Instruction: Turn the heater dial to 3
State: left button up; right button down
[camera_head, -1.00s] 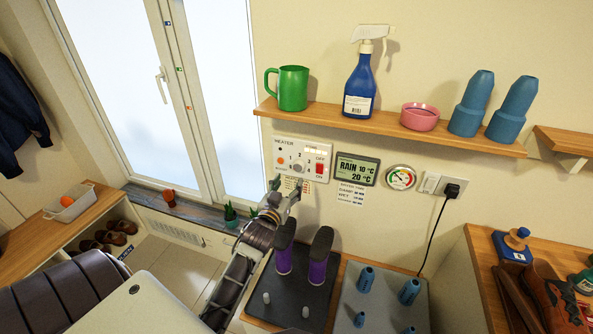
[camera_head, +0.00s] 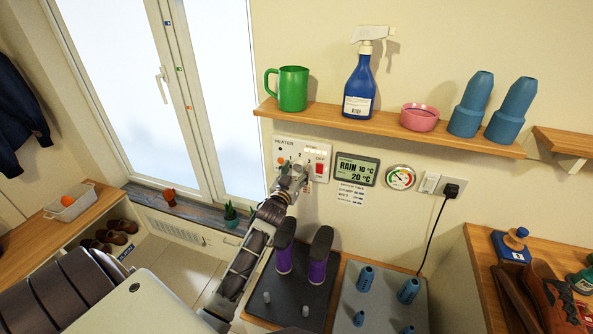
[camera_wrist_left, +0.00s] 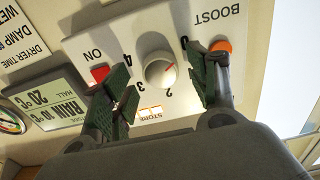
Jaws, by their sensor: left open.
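The white heater panel (camera_head: 285,147) is on the wall below the shelf. My left gripper (camera_head: 293,176) is at the panel in the head view and hides the dial there. In the wrist view the left gripper (camera_wrist_left: 158,82) is open, one finger on each side of the dial, apparently without gripping it. My right gripper is not in view.
An orange boost button (camera_wrist_left: 221,46) is close by the right finger, and a red switch (camera_wrist_left: 100,74) close by the left finger. A wooden shelf (camera_head: 390,127) with a mug, spray bottle and bowl runs above. Boots (camera_head: 318,255) stand below.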

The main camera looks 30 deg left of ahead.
pick_arm(q)
jog(key=shift+w+a, duration=0.1)
jog(key=shift+w, duration=0.3)
pick_arm(e)
jog(key=shift+s+a, duration=0.2)
jog(key=shift+s, duration=0.65)
jog(key=shift+w, duration=0.1)
pick_arm(q)
jog(key=c, duration=1)
pick_arm(e)
jog(key=shift+w, duration=0.75)
jog(key=shift+r, duration=0.15)
